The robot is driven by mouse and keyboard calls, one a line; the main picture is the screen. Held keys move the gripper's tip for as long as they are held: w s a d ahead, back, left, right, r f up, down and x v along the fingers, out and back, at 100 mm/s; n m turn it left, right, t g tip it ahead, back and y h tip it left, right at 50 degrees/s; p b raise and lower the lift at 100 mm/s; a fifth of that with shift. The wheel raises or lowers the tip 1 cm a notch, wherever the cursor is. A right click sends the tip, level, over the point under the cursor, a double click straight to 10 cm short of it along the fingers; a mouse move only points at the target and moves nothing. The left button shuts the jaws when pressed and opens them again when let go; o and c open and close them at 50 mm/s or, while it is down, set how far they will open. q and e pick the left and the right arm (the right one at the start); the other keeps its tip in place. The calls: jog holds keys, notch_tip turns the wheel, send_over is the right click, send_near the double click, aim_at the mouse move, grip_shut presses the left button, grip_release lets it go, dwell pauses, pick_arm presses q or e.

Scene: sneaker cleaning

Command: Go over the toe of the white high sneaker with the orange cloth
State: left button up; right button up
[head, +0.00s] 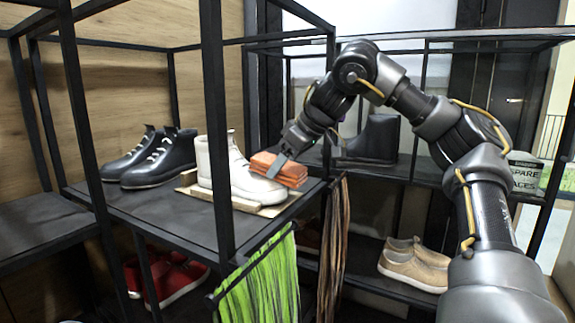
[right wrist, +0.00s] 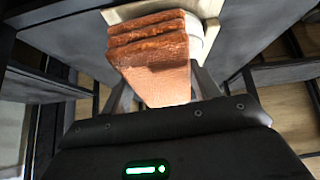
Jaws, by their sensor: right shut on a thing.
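The white high sneaker (head: 232,172) stands on a wooden board (head: 246,206) on the rack's shelf, its toe toward the right. My right gripper (head: 279,165) is shut on the folded orange cloth (head: 282,170), which lies right at the sneaker's toe and hides part of it. In the right wrist view the cloth (right wrist: 155,60) fills the space ahead of the fingers, with a sliver of the white sneaker (right wrist: 195,45) behind it. I cannot tell whether cloth and toe touch. My left gripper is not in view.
Black shoes (head: 155,155) stand left of the sneaker on the same shelf (head: 150,205). A black rack post (head: 215,130) rises in front. Green laces (head: 262,285) and brown laces (head: 333,245) hang from the shelf edge. A dark boot (head: 376,140) and tan shoes (head: 415,265) stand on other shelves.

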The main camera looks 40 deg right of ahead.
jog(key=shift+s+a+f+b, duration=0.1)
jog(key=shift+s+a+b, duration=0.1)
jog(key=shift+a, duration=0.45)
jog(key=shift+s+a+b, duration=0.1)
jog(key=shift+a+b, duration=0.05)
jog(key=shift+a, duration=0.45)
jog(key=shift+s+a+b, duration=0.25)
jog(key=shift+a+b, duration=0.25)
jog(key=shift+a, duration=0.8)
jog(key=shift+s+a, duration=0.1)
jog(key=shift+a, duration=0.65)
jog(key=shift+d, duration=0.15)
notch_tip(320, 180, up, 6)
jog(key=s+p, duration=0.1)
jog(key=p, duration=0.1)
jog(key=shift+s+p, duration=0.2)
jog(key=shift+p, duration=0.1)
